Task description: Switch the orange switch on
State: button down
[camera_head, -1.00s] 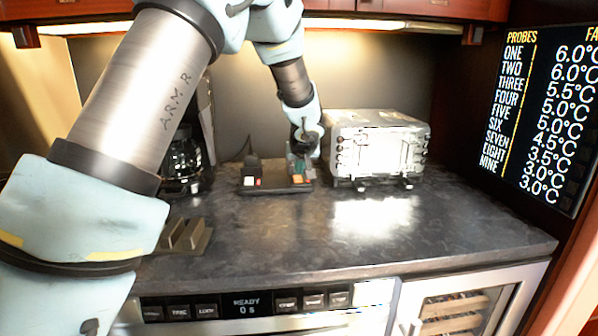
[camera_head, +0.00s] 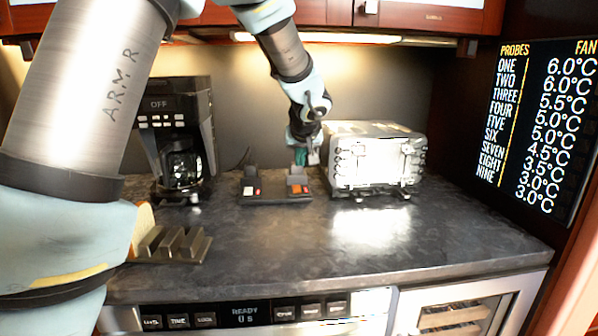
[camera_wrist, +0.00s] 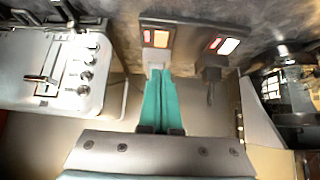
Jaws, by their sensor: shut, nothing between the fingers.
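The orange switch (camera_head: 299,189) is on the right end of a low black switch base (camera_head: 275,199) on the counter; its orange plate also shows in the wrist view (camera_wrist: 156,38), with a small red mark beside it. A similar switch with a white plate (camera_head: 250,190) is on the left end. My gripper (camera_head: 301,163) has teal fingers, shut and empty. In the wrist view the fingertips (camera_wrist: 158,73) are just behind the orange switch's lever; I cannot tell whether they touch it.
A silver toaster oven (camera_head: 375,160) stands close to the right of my gripper. A black coffee maker (camera_head: 180,140) stands to the left. A dark slotted holder (camera_head: 172,244) with bread sits at front left. The counter's front right is clear.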

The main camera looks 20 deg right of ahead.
jog(key=shift+s+f+b+v, duration=0.1)
jog(key=shift+s+b+v, duration=0.1)
jog(key=shift+v, duration=0.7)
jog(key=shift+s+f+b+v, duration=0.1)
jog(key=shift+f+b+v, duration=0.1)
jog(key=shift+v, duration=0.7)
jog(key=shift+a, duration=0.1)
